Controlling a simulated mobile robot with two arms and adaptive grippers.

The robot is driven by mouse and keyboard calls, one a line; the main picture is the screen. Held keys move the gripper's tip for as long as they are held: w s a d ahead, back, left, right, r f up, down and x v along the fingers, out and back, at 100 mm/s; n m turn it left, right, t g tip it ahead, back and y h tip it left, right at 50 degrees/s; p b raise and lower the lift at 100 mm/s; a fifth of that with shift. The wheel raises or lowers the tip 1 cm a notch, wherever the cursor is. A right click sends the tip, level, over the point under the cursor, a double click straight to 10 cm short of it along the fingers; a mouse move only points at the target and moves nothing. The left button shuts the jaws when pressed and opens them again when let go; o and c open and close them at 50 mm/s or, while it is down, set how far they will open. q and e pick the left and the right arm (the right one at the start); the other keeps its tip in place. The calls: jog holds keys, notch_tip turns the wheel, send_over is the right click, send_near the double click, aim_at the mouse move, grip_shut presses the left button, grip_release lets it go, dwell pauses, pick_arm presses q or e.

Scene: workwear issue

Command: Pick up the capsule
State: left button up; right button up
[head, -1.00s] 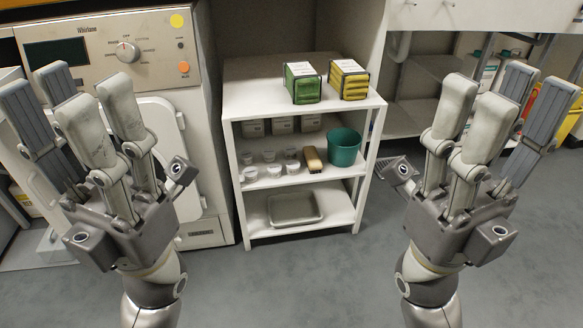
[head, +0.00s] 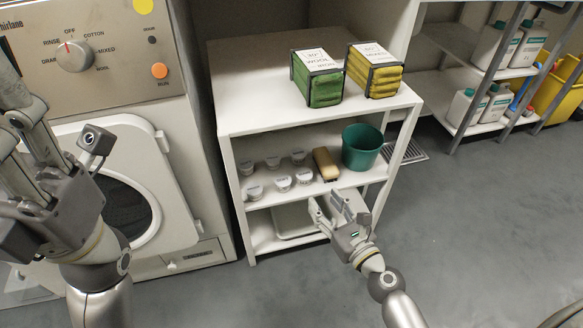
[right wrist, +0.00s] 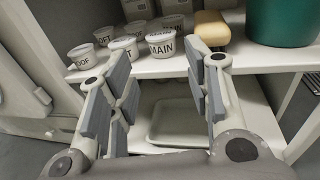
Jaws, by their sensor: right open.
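Several small white lidded tubs, likely the capsules, stand in two rows on the middle shelf; one front tub (head: 283,183) is near the row's middle. My right gripper (head: 331,207) is open and empty, in front of the shelf, below and right of the tubs. In the right wrist view its fingers (right wrist: 160,75) frame the shelf's front edge. My left gripper (head: 22,125) is partly cut off at the left edge.
The white shelf unit (head: 235,125) bears green (head: 326,90) and yellow (head: 382,82) packs on top. A tan block (head: 326,164) and a green bucket (head: 361,147) stand right of the tubs. A tray (right wrist: 180,125) lies below.

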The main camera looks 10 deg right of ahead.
aim_at(309, 179)
jog(key=x, duration=1)
jog(key=shift+w+r, duration=0.15)
jog(key=shift+w, duration=0.1)
jog(key=c, duration=0.6)
